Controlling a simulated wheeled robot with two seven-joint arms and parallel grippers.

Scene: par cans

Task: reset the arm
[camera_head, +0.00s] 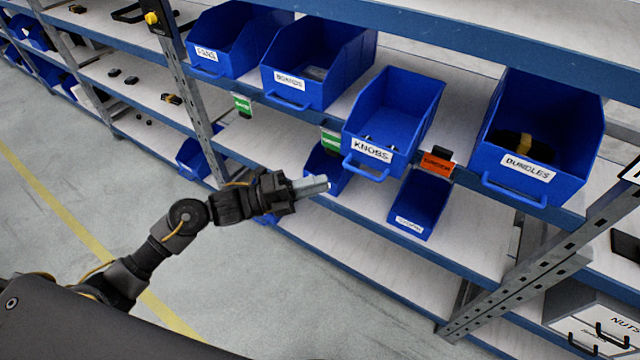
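My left arm comes in from the lower left and reaches toward the shelf rack. Its gripper (312,186) is in front of the rack, over the aisle floor. Its pale grey fingers lie together as one narrow block, with no object seen between them. Behind it and to its right is a blue bin (392,113) labelled KNOBS, apart from the fingers. It sticks out past the shelf edge and holds a few small dark pieces. My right gripper is not in view.
Blue bins labelled BOARDS (318,62) and BUNDLES (545,128) stand on the same shelf. Smaller blue bins (418,204) sit on the shelf below. A slanted metal upright (555,275) crosses the lower right. Grey floor (60,215) with a yellow line is open at left.

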